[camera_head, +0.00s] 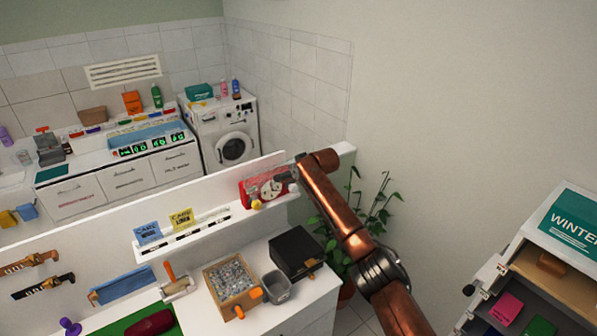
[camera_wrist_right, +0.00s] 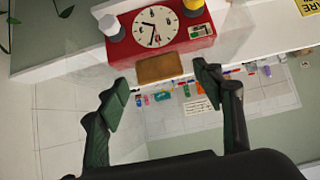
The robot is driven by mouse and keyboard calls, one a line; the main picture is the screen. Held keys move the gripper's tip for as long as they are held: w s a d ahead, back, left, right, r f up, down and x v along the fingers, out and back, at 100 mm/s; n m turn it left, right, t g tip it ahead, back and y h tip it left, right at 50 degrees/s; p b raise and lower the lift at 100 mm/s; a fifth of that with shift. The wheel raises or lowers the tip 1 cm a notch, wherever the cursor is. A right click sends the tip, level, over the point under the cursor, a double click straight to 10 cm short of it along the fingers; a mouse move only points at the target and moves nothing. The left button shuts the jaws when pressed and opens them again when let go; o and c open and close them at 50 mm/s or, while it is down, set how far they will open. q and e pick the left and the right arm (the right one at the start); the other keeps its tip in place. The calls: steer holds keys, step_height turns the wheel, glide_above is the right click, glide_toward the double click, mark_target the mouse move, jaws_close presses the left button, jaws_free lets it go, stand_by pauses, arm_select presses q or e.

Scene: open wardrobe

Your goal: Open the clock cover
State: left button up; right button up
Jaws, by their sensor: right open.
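A red clock (camera_head: 250,192) with a white dial stands on the white ledge in the head view, at the end of my right arm. In the right wrist view the red clock (camera_wrist_right: 196,45) appears at the top, its round white dial (camera_wrist_right: 156,27) facing the camera. A brown tab (camera_wrist_right: 160,68) is at its edge nearest my gripper. I cannot clearly make out the edges of a clear cover. My right gripper (camera_wrist_right: 166,82) is open, with the brown tab between and just beyond its fingertips; contact is not clear. My left gripper is not in view.
A white and a yellow cylinder flank the dial. Blue and yellow cards (camera_head: 181,219) stand left along the ledge. Below are a black box (camera_head: 296,256), a grey cup (camera_head: 277,288) and a wooden bin of grey pieces (camera_head: 231,280). A plant (camera_head: 378,212) stands right, behind my arm.

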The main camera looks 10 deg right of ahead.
steer(key=v, duration=0.9)
steer(key=shift+s+r, duration=0.15)
steer(key=shift+s, duration=0.1)
